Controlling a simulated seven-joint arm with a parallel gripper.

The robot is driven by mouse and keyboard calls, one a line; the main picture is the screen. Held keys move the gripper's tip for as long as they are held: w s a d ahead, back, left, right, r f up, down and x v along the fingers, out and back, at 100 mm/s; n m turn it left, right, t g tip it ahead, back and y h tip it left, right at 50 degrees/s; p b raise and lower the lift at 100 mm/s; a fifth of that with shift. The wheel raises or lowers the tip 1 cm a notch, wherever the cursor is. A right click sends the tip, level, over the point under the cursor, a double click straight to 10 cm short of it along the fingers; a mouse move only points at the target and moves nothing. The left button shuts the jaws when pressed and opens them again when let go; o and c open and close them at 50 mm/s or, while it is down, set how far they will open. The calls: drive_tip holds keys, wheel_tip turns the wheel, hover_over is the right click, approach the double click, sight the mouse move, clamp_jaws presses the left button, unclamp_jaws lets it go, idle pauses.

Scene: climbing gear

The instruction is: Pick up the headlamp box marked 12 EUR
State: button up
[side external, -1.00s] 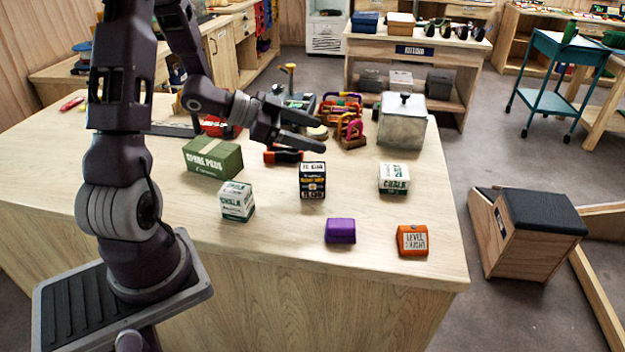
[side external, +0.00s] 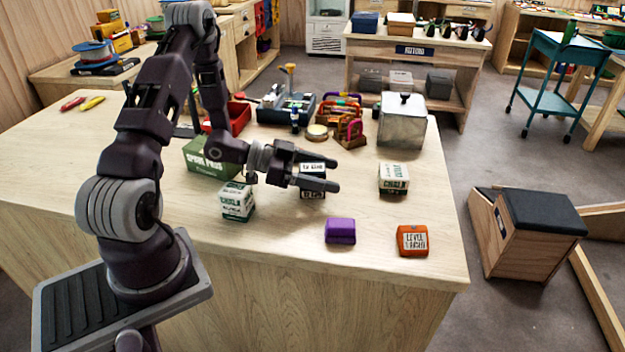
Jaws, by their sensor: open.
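The dark headlamp box (side external: 313,168) with a pale label stands on the wooden table near its middle. My gripper (side external: 337,175) is over it in the picture, its fingers apart and pointing right. One finger crosses near the box's top edge and the other crosses its front, with part of the box showing between them. I cannot tell whether the fingers are around the box or only in front of or above it. Most of the box's front is hidden, and its price marking cannot be read clearly now.
A white-green chalk box (side external: 237,202) stands left and another chalk box (side external: 393,179) right. The green spare pads box (side external: 205,160) is behind my wrist. A purple block (side external: 340,231) and an orange box (side external: 412,241) lie nearer the front edge. A metal canister (side external: 402,122) stands behind.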

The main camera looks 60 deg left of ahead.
clamp_jaws()
